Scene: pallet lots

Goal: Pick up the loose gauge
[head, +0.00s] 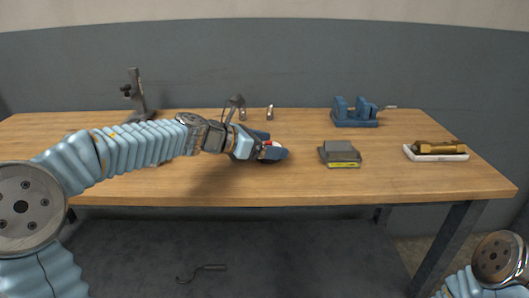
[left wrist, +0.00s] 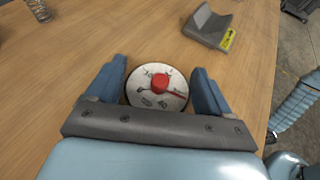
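The loose gauge (left wrist: 147,79) has a round white dial with a red centre and dark marks. In the left wrist view it lies between the two blue fingers of my left gripper (left wrist: 158,86). The fingers stand wide apart, one on each side, close to its rim; firm contact does not show. In the head view my left gripper (head: 269,146) is low over the middle of the table, and only a little of the gauge's red and white shows between the fingers. My right gripper is out of view; only part of that arm shows at lower right.
On the wooden table (head: 215,185), a grey block with a yellow label (head: 340,152) sits right of the gripper. Farther right are a brass piece on a white tray (head: 436,157) and a blue vise (head: 355,117). A dark stand (head: 139,100) and small metal parts (head: 270,113) stand behind.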

